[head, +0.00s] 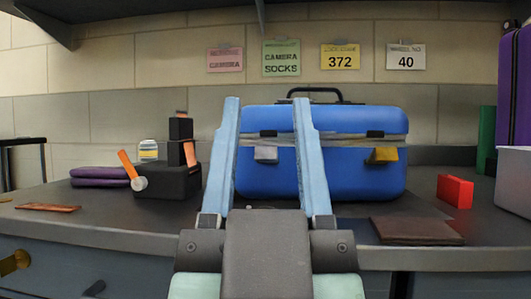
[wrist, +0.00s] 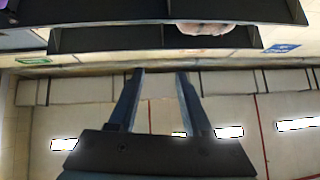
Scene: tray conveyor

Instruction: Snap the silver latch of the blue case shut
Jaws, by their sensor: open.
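The blue case (head: 285,180) stands on the dark counter with its lid down and its black handle (head: 316,92) on top. The silver latch (head: 266,154) is a small grey plate on the left of its front, below a black catch (head: 268,133); I cannot tell whether it is fastened. A gold latch (head: 383,155) is on the right of the front. My gripper (head: 267,99) is open and empty, its two light-blue fingers pointing up in front of the case. The silver latch shows between them. The open fingers also show in the wrist view (wrist: 160,73), without the case.
Left on the counter are a black box stack (head: 168,180), an orange-handled tool (head: 129,168), a purple folded item (head: 98,176) and a brown strip (head: 48,207). Right are a red block (head: 455,191) and a brown mat (head: 415,231). A shelf (wrist: 100,38) shows in the wrist view.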

